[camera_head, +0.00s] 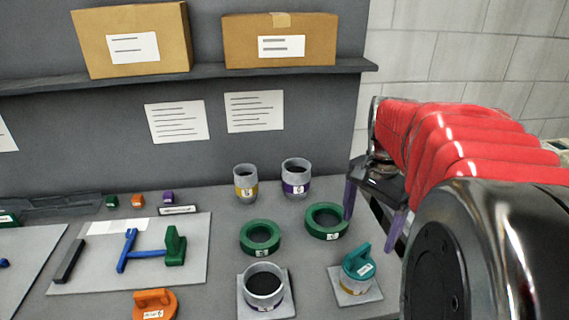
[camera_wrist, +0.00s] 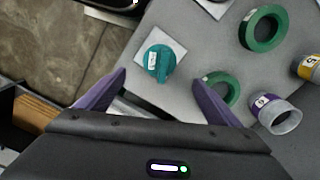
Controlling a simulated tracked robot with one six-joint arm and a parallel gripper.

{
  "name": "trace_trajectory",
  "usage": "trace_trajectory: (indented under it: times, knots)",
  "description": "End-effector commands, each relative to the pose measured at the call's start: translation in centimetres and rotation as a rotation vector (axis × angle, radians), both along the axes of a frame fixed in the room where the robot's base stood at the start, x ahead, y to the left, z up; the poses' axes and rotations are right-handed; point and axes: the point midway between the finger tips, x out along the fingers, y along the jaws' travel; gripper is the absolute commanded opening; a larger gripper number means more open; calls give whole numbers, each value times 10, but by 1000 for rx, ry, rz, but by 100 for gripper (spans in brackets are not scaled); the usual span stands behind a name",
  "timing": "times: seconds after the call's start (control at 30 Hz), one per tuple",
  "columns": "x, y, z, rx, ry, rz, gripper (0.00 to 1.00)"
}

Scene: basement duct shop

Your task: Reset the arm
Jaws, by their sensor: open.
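My gripper (camera_head: 372,215) hangs at the right edge of the bench, with two purple fingers spread apart. In the wrist view my gripper (camera_wrist: 158,90) is open, with nothing between its fingertips. A teal-capped piece (camera_head: 357,262) stands on a small light plate (camera_head: 372,292) below my gripper in the head view. It also shows in the wrist view (camera_wrist: 158,62), beyond the fingertips. My red-sleeved arm fills the right side of the head view and hides what lies behind it.
Green rings (camera_head: 260,237) and (camera_head: 326,220), a grey cup (camera_head: 263,284) and collars with yellow (camera_head: 246,184) and purple (camera_head: 296,178) bands stand near my gripper. A shelf (camera_head: 200,80) with cardboard boxes (camera_head: 132,40) crosses the back. A light board (camera_head: 195,270) lies left.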

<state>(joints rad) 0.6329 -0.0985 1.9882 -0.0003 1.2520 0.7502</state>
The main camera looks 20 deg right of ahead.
Motion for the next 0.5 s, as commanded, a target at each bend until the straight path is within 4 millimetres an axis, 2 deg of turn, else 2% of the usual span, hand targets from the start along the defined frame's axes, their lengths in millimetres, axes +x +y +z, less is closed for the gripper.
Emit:
trace_trajectory:
  times: [0.37, 0.5]
  knots:
    - [4, -3, -1, -12, -16, 87, 87]
    - [3, -2, -12, -21, -23, 187, 87]
